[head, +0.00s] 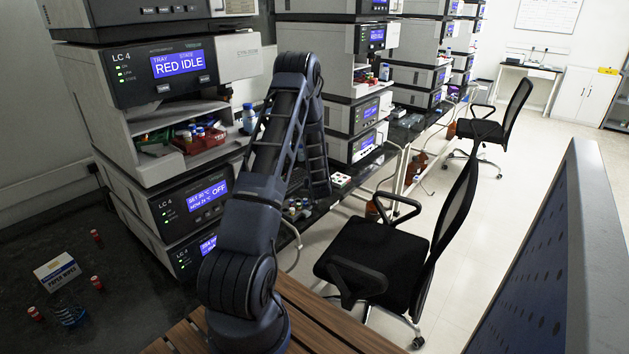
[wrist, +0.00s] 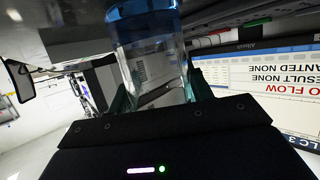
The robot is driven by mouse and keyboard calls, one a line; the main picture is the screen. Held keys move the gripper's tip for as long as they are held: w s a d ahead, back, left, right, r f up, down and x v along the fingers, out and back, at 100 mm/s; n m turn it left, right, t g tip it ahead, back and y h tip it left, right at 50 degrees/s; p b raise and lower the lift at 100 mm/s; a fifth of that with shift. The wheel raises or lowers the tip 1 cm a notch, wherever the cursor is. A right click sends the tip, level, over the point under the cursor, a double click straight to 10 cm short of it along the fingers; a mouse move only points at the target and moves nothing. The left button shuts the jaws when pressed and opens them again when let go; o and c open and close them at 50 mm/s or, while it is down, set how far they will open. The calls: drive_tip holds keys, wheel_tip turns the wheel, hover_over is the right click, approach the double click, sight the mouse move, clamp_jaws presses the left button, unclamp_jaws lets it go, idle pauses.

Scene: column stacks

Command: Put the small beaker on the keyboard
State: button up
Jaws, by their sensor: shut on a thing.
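My gripper (wrist: 160,92) is shut on a clear glass vessel (wrist: 150,52) with a blue end, which I take to be the small beaker. The vessel stands between the two teal fingers in the wrist view, its blue end at the top of the picture. The wrist view appears upside down. In the head view my arm reaches up and over toward the instrument bench, and my gripper is hidden behind it.
A monitor (wrist: 265,80) with inverted text is close on the right in the wrist view. Instrument stacks (head: 165,125) line the bench. An office chair (head: 385,255) is right of my arm.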

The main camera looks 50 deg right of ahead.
drive_tip(key=shift+f, duration=0.15)
drive_tip(key=o, duration=1.1)
drive_tip(key=shift+r, duration=0.2)
drive_tip(key=v, duration=1.2)
drive_tip(key=shift+s, duration=0.1)
